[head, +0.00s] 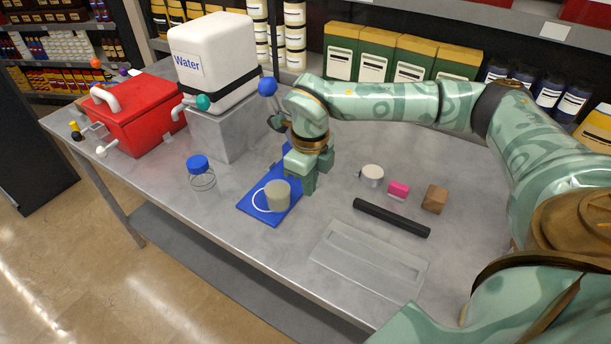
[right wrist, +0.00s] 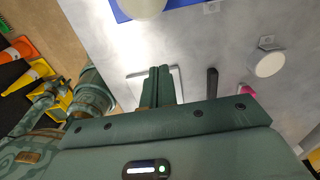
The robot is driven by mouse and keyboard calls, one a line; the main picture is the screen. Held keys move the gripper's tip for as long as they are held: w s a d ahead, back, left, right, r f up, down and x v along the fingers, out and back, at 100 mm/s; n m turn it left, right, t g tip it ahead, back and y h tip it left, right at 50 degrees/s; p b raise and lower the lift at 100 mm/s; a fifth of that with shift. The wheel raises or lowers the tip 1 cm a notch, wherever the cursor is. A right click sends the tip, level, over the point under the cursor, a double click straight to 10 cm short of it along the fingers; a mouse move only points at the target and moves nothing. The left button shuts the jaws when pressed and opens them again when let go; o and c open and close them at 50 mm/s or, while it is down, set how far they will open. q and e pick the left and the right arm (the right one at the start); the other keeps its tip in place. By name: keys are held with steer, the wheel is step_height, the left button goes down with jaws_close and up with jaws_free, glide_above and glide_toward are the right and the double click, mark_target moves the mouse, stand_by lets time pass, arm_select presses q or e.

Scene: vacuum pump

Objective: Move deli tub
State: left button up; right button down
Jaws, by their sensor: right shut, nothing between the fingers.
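A beige-grey round tub (head: 278,196), which looks like the deli tub, stands upright on the blue mat (head: 250,209) near the table's middle. A thin white ring lies against its left side. My right gripper (head: 300,184) is just behind and to the right of the tub, pointing down, shut and empty. In the head view I cannot tell whether it touches the tub. In the right wrist view the shut fingers (right wrist: 158,84) have nothing between them, and a pale round top (right wrist: 140,8), probably the tub, is cut off at the upper edge, apart from them. My left gripper is not in view.
A clear jar with a blue lid (head: 202,176) stands left of the mat. Behind are a white water container (head: 213,52) on a grey block and a red box (head: 137,110). To the right lie a black bar (head: 391,217), a pink block (head: 398,190), a brown block (head: 435,199) and a clear tray (head: 368,262).

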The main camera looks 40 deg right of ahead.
mark_target(282, 190)
step_height(282, 190, down, 6)
steer(key=shift+f+b, duration=0.15)
steer(key=shift+b, duration=0.45)
steer(key=w, duration=0.1)
steer(key=w+a, duration=0.1)
steer(key=shift+w+a+f, duration=0.1)
steer(key=shift+w+f, duration=0.1)
steer(key=shift+w, duration=0.2)
steer(key=shift+w+a+b, duration=0.15)
steer(key=shift+w+b, duration=0.15)
steer(key=shift+w, duration=0.1)
steer(key=shift+r, duration=0.1)
steer(key=w, duration=0.1)
steer(key=w+a, duration=0.1)
steer(key=w, duration=0.1)
steer(key=shift+w+a, duration=0.15)
steer(key=shift+a, duration=0.05)
